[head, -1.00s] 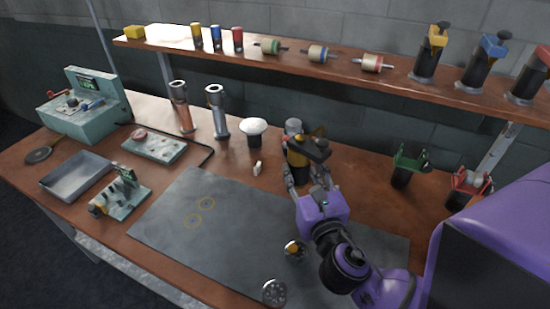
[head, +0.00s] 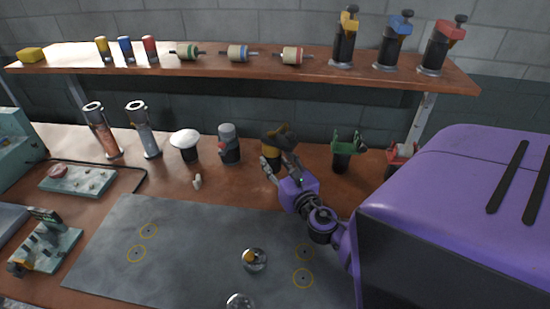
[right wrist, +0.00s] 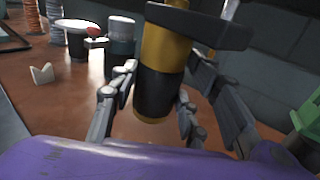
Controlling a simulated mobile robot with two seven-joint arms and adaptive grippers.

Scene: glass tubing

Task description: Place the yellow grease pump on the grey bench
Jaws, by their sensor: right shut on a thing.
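The yellow grease pump (head: 271,153), a black cylinder with a yellow upper body and a dark crosspiece on top, is held upright in my right gripper (head: 271,165). The right wrist view shows its black lower part (right wrist: 158,95) between the fingers of that gripper (right wrist: 150,112), above or on a brown surface; I cannot tell if its base touches. A flat grey sheet (head: 190,235), with yellow ring marks, lies on the brown bench top, in front of the pump. No separate grey bench shows. My left gripper is not in view.
A grey-capped cylinder (head: 228,150) stands left of the pump, a green-topped black one (head: 341,160) right. A white mushroom-shaped thing (head: 185,143) stands further left. Round metal parts (head: 254,260) lie on the sheet. The shelf (head: 210,67) above holds similar yellow, blue and red pumps.

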